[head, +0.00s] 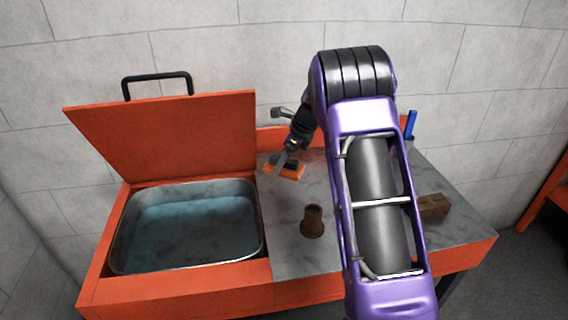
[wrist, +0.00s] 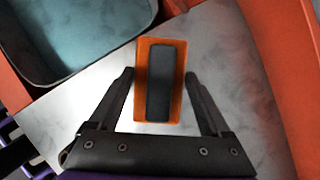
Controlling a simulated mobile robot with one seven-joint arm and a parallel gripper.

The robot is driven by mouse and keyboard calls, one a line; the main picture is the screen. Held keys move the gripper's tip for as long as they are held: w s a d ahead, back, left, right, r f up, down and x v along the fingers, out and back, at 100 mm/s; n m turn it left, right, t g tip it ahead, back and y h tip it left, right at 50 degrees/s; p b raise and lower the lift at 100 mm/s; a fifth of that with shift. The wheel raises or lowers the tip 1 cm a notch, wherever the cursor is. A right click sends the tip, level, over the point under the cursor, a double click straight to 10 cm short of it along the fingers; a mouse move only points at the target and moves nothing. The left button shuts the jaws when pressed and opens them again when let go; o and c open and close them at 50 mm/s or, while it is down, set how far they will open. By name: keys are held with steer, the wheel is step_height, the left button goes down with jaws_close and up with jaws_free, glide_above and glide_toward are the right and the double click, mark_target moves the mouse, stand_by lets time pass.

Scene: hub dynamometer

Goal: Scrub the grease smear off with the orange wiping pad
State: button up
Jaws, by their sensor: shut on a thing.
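The orange wiping pad (head: 297,173) has a dark grey grip block on top and lies at the back of the grey work surface, right of the basin. My gripper (head: 281,160) is shut on it from above. In the wrist view the pad (wrist: 141,100) sits between the two fingers of my gripper (wrist: 160,75), one along each side. The pad looks down on or very close to the surface. I cannot make out a grease smear; the surface is mottled grey, and my arm and the pad hide parts of it.
A basin of bluish liquid (head: 185,225) with a raised orange lid (head: 165,138) stands at left. A brown cup-like object (head: 312,222) stands on the grey surface (head: 290,258). A brown block (head: 433,206) and a blue-handled item (head: 411,123) are at right. An orange rim runs behind.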

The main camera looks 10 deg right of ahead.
steer(key=shift+r, duration=1.5)
steer(key=shift+f, duration=0.1)
